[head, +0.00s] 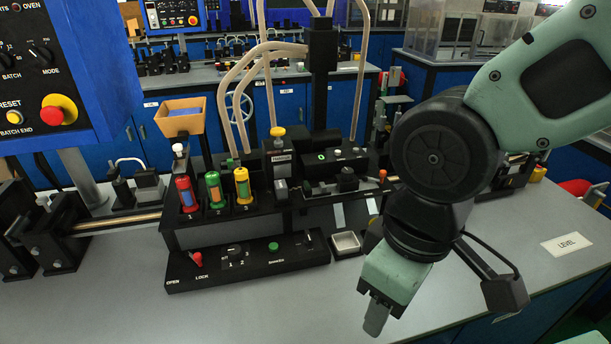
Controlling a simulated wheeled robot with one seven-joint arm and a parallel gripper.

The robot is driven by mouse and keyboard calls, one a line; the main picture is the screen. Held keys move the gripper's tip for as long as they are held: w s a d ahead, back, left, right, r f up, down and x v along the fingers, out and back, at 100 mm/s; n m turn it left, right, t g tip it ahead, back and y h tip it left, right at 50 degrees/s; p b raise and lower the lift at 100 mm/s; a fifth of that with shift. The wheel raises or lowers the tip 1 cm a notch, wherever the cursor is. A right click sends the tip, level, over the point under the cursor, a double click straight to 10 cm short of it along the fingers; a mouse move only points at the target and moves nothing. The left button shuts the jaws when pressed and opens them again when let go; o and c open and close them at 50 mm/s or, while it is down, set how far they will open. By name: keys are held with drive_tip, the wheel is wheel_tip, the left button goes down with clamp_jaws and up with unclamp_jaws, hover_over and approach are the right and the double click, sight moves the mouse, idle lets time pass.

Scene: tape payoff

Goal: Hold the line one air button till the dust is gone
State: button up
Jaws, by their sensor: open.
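My gripper (377,317) hangs at the lower right of the head view, pointing down over the grey bench front. It is open and looks empty, apart from every button. A black station stands left of it. A yellow button (277,131) tops an upright block on this station; its label is too small to read. A green button (274,246) sits on the low front panel (215,270). I cannot tell which of these, if either, is the line one air button. No dust can be made out at this size.
Red, green and yellow cylinders (242,186) stand in numbered holders. A red-knobbed lever (197,259) is at the panel's left. A small metal tray (345,243) lies close to my arm. Pale hoses rise behind. The bench front is clear; a LEVEL card (567,244) lies right.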

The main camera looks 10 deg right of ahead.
clamp_jaws()
idle(1.9)
